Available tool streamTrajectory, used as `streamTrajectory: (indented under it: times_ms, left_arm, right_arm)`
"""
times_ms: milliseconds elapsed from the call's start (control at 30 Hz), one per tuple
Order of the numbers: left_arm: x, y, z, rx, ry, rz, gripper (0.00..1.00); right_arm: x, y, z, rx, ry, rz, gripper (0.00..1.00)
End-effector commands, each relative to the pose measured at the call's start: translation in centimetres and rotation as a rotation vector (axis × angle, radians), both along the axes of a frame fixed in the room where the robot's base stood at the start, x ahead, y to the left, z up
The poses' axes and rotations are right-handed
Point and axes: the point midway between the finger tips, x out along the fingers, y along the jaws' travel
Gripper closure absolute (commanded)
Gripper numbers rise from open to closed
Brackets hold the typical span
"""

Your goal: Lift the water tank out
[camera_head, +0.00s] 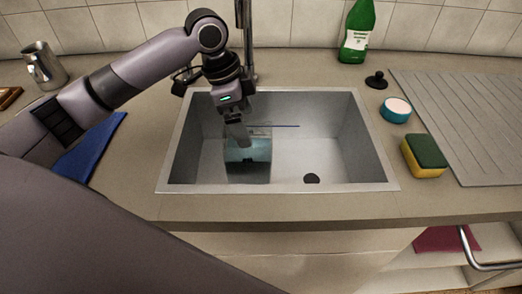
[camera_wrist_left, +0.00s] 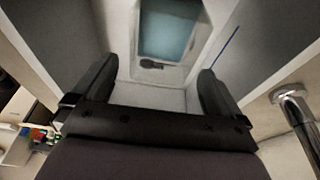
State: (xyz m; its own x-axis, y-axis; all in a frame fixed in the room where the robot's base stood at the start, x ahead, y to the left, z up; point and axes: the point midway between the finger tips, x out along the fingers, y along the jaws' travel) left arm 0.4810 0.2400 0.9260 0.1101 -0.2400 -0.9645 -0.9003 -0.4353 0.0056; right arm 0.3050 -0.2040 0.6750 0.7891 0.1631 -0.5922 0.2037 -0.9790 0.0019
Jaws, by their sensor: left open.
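The water tank (camera_head: 247,172), a clear box with bluish water in it, stands in the left part of the sink (camera_head: 318,155). It also shows at the top of the left wrist view (camera_wrist_left: 170,30), with a small dark part on its near edge. My left gripper (camera_head: 240,138) reaches down into the sink over the tank. In the left wrist view its two fingers (camera_wrist_left: 158,82) are spread with nothing between them, and the tank lies beyond the fingertips. The gripper partly hides the tank's back in the head view. My right gripper is not in view.
The tap (camera_head: 246,40) rises behind the sink, close to my left arm. A green bottle (camera_head: 357,32), a black stopper (camera_head: 376,80), a blue round tub (camera_head: 396,110) and a sponge (camera_head: 424,156) stand right of the sink. A metal jug (camera_head: 44,66) and blue cloth (camera_head: 88,148) are left.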

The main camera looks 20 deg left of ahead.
Motion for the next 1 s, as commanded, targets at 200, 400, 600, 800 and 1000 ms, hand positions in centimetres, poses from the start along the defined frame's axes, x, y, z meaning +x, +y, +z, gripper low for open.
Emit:
streamTrajectory:
  times_ms: [200, 400, 600, 800, 1000]
  left_arm:
    - [0.3, -0.3, -1.9, 0.000, -0.004, -0.001, 0.00]
    - [0.5, -0.4, -4.8, 0.000, -0.002, 0.000, 0.00]
    - [0.8, -0.9, -6.9, 0.000, -0.004, -0.002, 0.00]
    - [0.8, -1.0, -7.1, 0.000, -0.005, -0.001, 0.00]
    - [0.8, -1.0, -7.1, 0.000, -0.005, -0.001, 0.00]
  right_arm:
    - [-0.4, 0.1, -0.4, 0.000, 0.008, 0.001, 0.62]
    - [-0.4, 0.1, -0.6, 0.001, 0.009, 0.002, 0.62]
    - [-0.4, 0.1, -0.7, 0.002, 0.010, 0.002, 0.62]
    - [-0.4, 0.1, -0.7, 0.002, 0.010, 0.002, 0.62]
    - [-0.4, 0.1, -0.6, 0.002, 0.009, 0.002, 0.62]
